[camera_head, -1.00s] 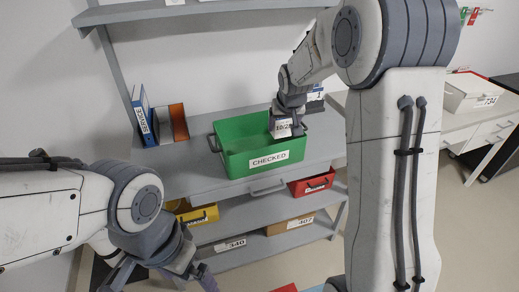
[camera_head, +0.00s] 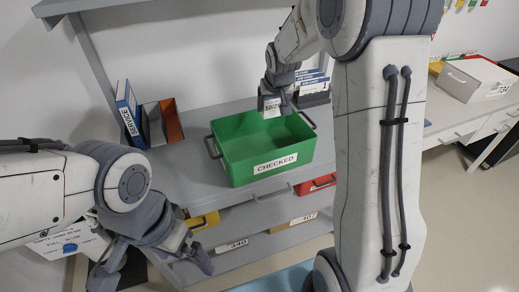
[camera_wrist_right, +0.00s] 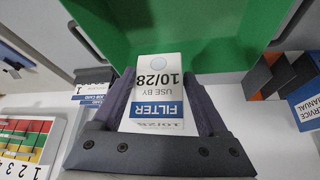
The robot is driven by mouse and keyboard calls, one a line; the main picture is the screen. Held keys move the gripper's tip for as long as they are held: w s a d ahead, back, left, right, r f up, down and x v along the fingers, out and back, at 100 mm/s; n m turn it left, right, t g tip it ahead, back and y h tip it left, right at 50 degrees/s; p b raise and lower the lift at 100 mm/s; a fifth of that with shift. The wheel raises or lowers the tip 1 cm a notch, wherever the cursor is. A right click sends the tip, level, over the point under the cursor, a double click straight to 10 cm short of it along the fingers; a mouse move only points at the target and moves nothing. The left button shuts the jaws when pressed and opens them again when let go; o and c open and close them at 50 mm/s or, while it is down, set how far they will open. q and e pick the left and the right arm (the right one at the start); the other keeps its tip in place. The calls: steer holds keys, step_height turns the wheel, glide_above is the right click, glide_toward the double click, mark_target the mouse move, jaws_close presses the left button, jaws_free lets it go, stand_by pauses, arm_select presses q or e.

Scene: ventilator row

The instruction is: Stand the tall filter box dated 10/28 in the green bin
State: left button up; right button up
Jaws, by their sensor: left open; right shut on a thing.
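The filter box (camera_wrist_right: 158,88) is white with a blue FILTER band and reads USE BY 10/28 in the right wrist view. My right gripper (camera_head: 273,98) is shut on it, with a finger on each side. In the head view the box (camera_head: 271,106) is upright over the far rim of the green bin (camera_head: 236,168), which is labelled CHECKED. Whether its lower end is inside the bin is unclear. The bin's green wall (camera_wrist_right: 112,22) fills the top of the wrist view. My left gripper (camera_head: 157,270) is open and empty, low at the front left.
The bin stands on a grey shelf (camera_head: 180,172). Blue and orange binders (camera_head: 128,108) stand to its left, and a rack of cards (camera_head: 314,92) to its right. Yellow (camera_head: 205,221) and red bins sit on the shelf below.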

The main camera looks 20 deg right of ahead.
steer(key=shift+s+f, duration=0.25)
steer(key=shift+f, duration=0.45)
steer(key=b, duration=0.4)
glide_toward(270, 150)
steer(key=shift+w+d+r, duration=0.1)
steer(key=shift+w+d, duration=0.05)
steer(key=shift+w, duration=0.3)
steer(key=shift+w+d+r, duration=0.1)
steer(key=shift+w, duration=0.4)
step_height(270, 150, down, 4)
steer(key=shift+f+b, duration=0.1)
steer(key=shift+b, duration=1)
